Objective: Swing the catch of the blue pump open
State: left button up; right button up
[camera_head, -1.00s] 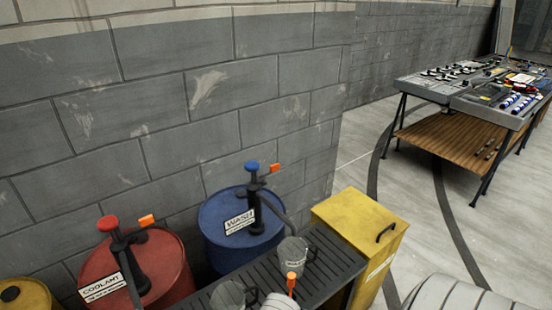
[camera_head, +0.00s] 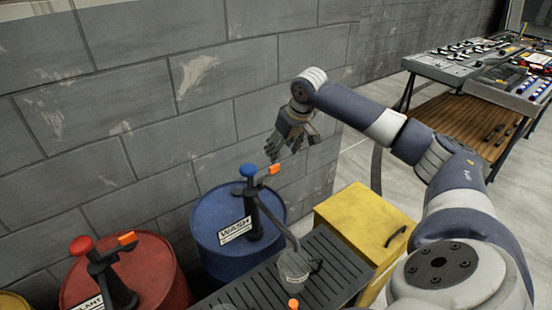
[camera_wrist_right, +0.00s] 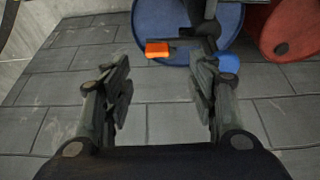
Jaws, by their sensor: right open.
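The blue pump (camera_head: 252,205) stands on the blue WASH drum (camera_head: 212,225), with a round blue knob (camera_head: 249,170) on top. Its orange catch (camera_head: 275,169) sticks out to the right of the pump head. In the right wrist view the orange catch (camera_wrist_right: 157,49) lies beyond the fingers, between them and nearer the left one; the blue knob (camera_wrist_right: 229,63) is by the right finger. My right gripper (camera_head: 291,155) is open and empty, above the catch and apart from it, near the wall. My left gripper is not in view.
A red drum (camera_head: 150,270) with a red-knobbed pump (camera_head: 82,245) stands to the left. A slatted rack (camera_head: 325,255) holds a clear jug (camera_head: 294,269) under the blue pump's spout. A yellow cabinet (camera_head: 350,215) stands at right. The block wall (camera_head: 150,100) is close behind.

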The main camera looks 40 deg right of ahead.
aim_at(275, 167)
jog(key=x, duration=0.3)
jog(key=p+x, duration=0.1)
jog(key=x, duration=0.2)
jog(key=p+x, duration=0.1)
jog(key=x, duration=0.3)
jog(key=shift+w+d+r, duration=0.15)
jog(key=shift+w+d, duration=0.05)
jog(key=shift+d, duration=0.1)
jog(key=shift+c, duration=1.1)
grip_shut()
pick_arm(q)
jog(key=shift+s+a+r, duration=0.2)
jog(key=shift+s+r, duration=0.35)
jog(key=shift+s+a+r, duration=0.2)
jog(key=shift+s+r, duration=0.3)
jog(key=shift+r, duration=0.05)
